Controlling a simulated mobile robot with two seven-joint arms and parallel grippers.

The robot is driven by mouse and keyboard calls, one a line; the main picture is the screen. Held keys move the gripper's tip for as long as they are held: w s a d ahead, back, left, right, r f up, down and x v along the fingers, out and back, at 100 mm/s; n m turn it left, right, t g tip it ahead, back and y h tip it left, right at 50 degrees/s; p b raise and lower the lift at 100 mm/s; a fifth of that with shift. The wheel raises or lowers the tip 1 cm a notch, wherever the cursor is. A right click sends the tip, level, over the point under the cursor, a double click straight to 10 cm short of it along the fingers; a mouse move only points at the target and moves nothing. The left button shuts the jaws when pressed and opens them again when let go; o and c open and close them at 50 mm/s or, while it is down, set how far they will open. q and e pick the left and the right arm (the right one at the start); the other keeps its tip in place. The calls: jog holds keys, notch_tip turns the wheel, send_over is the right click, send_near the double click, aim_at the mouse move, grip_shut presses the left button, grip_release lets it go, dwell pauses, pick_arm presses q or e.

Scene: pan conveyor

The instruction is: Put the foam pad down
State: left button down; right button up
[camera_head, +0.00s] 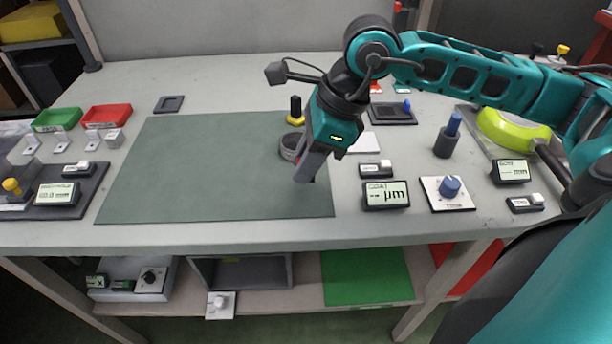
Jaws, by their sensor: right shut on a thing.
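My right gripper (316,160) reaches in from the right and points down over the right part of the grey-green mat (200,165). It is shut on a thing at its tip. A grey, narrow, slab-like piece (307,167) shows there, tilted, and seems to be the foam pad; the jaws hide part of it, and I cannot tell pad from finger clearly. It looks to be above the mat; I cannot tell whether it touches. My left gripper is not in view.
A grey ring-like part (290,147) and a black-yellow knob (295,111) stand close behind the gripper. A white flat piece (364,144) and a display box (386,195) lie to its right. The mat's left and middle are clear. Red (106,116) and green trays (57,119) stand far left.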

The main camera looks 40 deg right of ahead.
notch_tip(320, 180, down, 4)
jog(key=shift+r, duration=0.2)
jog(key=shift+b, duration=0.3)
jog(key=shift+f, duration=0.15)
jog(key=o, duration=0.9)
jog(key=shift+o, duration=0.2)
